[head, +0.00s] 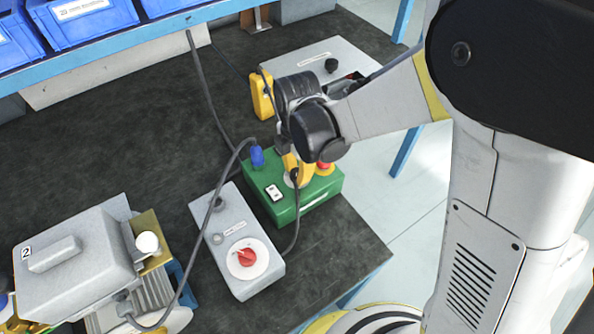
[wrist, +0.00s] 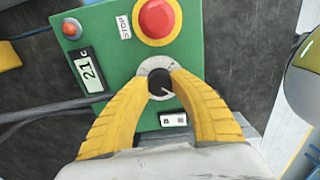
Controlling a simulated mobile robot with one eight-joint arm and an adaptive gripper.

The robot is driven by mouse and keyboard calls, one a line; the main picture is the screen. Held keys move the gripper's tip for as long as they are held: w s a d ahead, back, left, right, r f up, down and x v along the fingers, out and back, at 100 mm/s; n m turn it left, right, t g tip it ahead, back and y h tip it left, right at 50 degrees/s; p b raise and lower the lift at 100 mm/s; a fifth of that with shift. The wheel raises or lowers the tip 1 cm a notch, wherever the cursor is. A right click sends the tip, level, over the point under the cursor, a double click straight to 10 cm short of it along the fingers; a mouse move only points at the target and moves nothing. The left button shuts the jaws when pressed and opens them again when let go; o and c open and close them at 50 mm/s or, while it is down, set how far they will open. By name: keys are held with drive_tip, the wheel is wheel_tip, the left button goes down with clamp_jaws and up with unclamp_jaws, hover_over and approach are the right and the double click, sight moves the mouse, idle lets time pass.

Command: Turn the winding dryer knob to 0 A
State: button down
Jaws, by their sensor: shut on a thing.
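The green control box (head: 282,210) stands near the bench's right edge, with a blue connector at its back left. In the wrist view its face (wrist: 195,60) carries a black knob (wrist: 160,84) on a pale round dial, a display (wrist: 88,70) that seems to read 21 C, and a red mushroom button (wrist: 157,18). My gripper (head: 293,175) is over the box. In the wrist view its yellow fingers (wrist: 160,80) are closed on the knob, one on each side. A light pointer line on the knob points to the lower right. The dial markings are too small to read.
A grey box with a red rotary switch (head: 245,256) lies left of the green box, with cables between. A grey motor unit (head: 80,262) is at the lower left. A grey panel with a black knob (head: 331,65) and a yellow object (head: 262,97) are behind.

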sight(297, 172)
drive_tip(key=c, duration=1.1)
unclamp_jaws()
wheel_tip(297, 172, up, 12)
